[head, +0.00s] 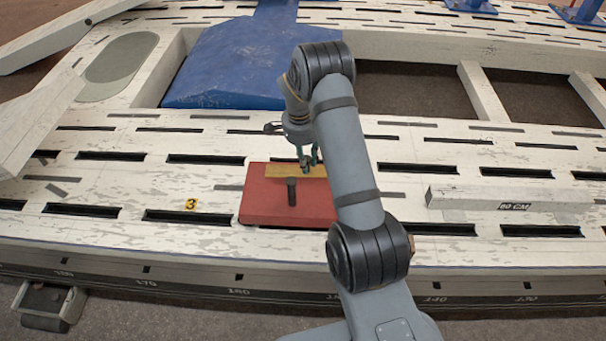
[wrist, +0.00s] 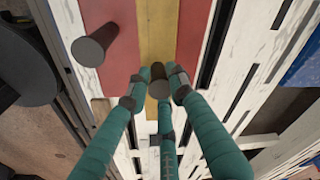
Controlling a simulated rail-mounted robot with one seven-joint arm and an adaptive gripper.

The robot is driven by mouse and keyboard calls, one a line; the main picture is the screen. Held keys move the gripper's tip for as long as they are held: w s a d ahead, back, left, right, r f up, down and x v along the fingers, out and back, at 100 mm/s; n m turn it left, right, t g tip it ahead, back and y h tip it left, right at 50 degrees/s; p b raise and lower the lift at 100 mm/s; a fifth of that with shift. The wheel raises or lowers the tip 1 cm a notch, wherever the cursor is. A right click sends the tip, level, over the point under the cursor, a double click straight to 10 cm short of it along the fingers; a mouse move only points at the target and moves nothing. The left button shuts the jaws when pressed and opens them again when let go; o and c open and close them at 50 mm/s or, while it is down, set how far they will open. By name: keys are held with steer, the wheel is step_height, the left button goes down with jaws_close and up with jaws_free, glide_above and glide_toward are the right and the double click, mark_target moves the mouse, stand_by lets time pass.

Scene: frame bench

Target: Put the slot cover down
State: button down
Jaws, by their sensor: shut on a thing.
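The slot cover (head: 278,171) appears to be the yellow strip with a dark upright knob. In the wrist view the yellow strip (wrist: 157,30) runs between two red areas. My gripper (head: 306,161) is shut on the cover's knob; its teal fingers (wrist: 162,88) close around it in the wrist view. A red plate (head: 262,205) lies flat below, with its own dark knob (head: 291,190) standing near its middle, apart from my fingers. The strip lies over the plate's far part. I cannot tell whether it rests on the plate or is slightly raised.
The white slotted frame (head: 120,175) spreads around the plate, with several dark open slots. A yellow tag (head: 191,204) marked 3 lies left of the plate. A white block (head: 475,199) labelled 60 CM lies to the right. A blue block (head: 230,65) stands behind.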

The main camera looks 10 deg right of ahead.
mark_target(300, 174)
steer(key=shift+s+a+f, duration=0.15)
steer(key=shift+a+f, duration=0.2)
steer(key=shift+a, duration=0.15)
steer(key=shift+f+b, duration=0.3)
steer(key=shift+f, duration=1.65)
steer(key=shift+f, duration=0.15)
steer(key=c, duration=1.6)
jaws_free()
steer(key=shift+c, duration=0.2)
steer(key=shift+o, duration=0.6)
step_height(300, 174, up, 12)
steer(key=a+p, duration=0.1)
steer(key=p, duration=0.1)
steer(key=shift+s+a, duration=0.15)
steer(key=shift+s, duration=0.2)
